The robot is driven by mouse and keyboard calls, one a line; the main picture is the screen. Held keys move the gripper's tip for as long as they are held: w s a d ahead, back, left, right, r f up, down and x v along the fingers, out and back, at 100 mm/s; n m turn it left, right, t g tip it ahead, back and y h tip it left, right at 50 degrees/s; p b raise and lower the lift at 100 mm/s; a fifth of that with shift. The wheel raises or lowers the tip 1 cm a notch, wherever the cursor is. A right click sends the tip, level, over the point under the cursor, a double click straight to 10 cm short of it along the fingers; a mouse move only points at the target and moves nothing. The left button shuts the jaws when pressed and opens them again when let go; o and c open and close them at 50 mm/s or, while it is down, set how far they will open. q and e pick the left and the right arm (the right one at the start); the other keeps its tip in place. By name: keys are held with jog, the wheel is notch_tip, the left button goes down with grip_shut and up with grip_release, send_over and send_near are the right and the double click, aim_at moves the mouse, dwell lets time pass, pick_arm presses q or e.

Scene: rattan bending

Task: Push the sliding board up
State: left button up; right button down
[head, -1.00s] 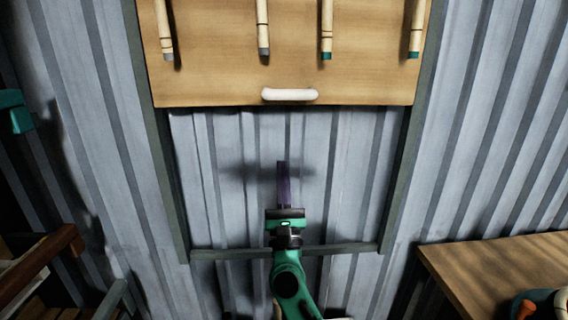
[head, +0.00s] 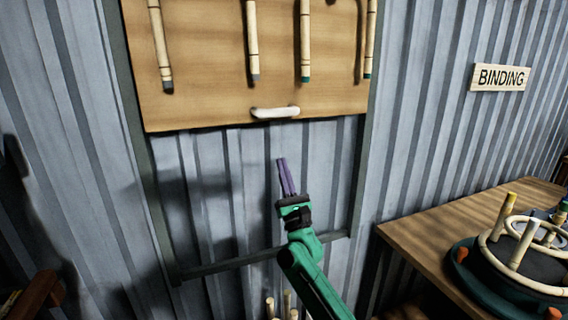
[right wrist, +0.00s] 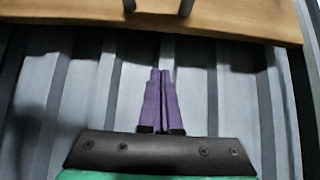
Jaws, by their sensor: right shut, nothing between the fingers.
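The sliding board (head: 215,85) is a wooden panel in a dark frame on the corrugated wall. Several rattan sticks hang on it, and a white handle (head: 275,112) sits near its lower edge. Its bottom edge also shows at the top of the right wrist view (right wrist: 230,22). My right gripper (head: 283,162) has purple fingers, pressed together and empty. It points up, below the handle and apart from the board. In the right wrist view its fingers (right wrist: 158,75) end below the board's edge. My left gripper is not in view.
The dark frame's bottom bar (head: 250,258) crosses below the opening, behind my right arm. A wooden table (head: 420,235) at the right holds a round rattan piece (head: 515,250) on a dark base. A "BINDING" sign (head: 500,77) hangs above it.

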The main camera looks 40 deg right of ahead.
jog(key=w+r+p, duration=0.1)
jog(key=r, duration=0.2)
jog(key=w+r+p, duration=0.1)
jog(key=r+p, duration=0.1)
jog(key=r, duration=0.1)
jog(key=w+r+p, duration=0.2)
jog(key=shift+w+d+r, duration=0.1)
jog(key=shift+d+r, duration=0.25)
jog(key=shift+r, duration=0.05)
jog(key=shift+w, duration=0.1)
